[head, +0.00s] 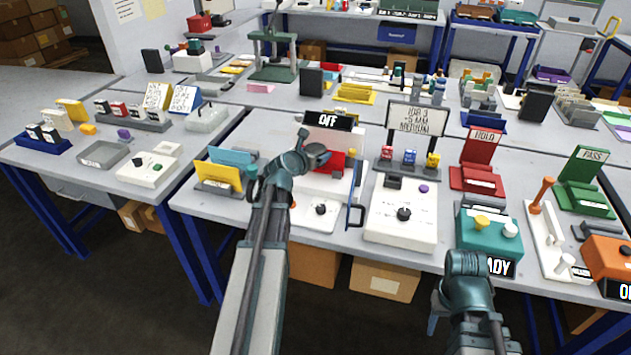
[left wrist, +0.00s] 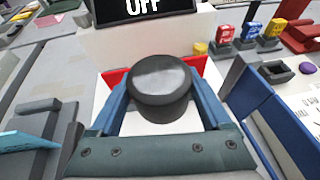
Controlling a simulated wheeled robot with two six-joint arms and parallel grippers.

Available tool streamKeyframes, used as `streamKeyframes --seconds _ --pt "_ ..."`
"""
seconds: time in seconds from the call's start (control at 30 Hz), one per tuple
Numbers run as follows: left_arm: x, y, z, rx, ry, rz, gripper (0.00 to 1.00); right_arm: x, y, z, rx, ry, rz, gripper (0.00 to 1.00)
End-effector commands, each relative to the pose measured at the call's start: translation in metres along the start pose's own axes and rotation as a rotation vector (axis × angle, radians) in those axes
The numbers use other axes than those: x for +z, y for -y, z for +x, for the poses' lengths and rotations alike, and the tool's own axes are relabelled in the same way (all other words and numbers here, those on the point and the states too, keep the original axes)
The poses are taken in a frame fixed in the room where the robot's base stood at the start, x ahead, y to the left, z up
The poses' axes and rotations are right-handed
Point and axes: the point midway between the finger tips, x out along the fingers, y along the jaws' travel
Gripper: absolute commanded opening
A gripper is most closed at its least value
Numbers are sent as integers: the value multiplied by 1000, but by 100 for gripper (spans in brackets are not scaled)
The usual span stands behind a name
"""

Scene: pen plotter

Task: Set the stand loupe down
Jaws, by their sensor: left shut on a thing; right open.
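The stand loupe (left wrist: 160,84) is a dark, round-topped cylinder in the left wrist view. My left gripper (left wrist: 157,98) is shut on it, with one blue finger on each side. A red tray (left wrist: 213,66) shows behind and beside the loupe, with a white surface near it. I cannot tell whether the loupe's base touches anything.
An OFF display (head: 328,120) stands just behind my left gripper. A blue upright frame (head: 355,204) is close on its right, and yellow and blue card holders (head: 218,175) are on its left. A white box with a black knob (head: 403,213) stands further right.

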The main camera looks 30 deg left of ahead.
Motion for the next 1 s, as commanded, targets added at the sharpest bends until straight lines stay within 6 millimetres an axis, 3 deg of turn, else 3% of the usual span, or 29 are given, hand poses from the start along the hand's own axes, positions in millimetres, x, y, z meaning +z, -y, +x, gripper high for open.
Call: streamKeyframes --seconds 0.03,0.23,0.5,0.83,1.0 --pt "-14 0 6 0 0 0 26 -1 2 15 0 0 0 50" --pt "-41 0 17 -1 0 0 26 -3 4 44 0 0 -1 50" --pt "-44 0 18 -1 0 0 26 -3 5 48 0 0 -1 50" --pt "-78 0 32 -1 0 0 26 -5 8 83 0 0 -1 50" --pt "-77 0 32 -1 0 0 26 -5 8 83 0 0 -1 50"
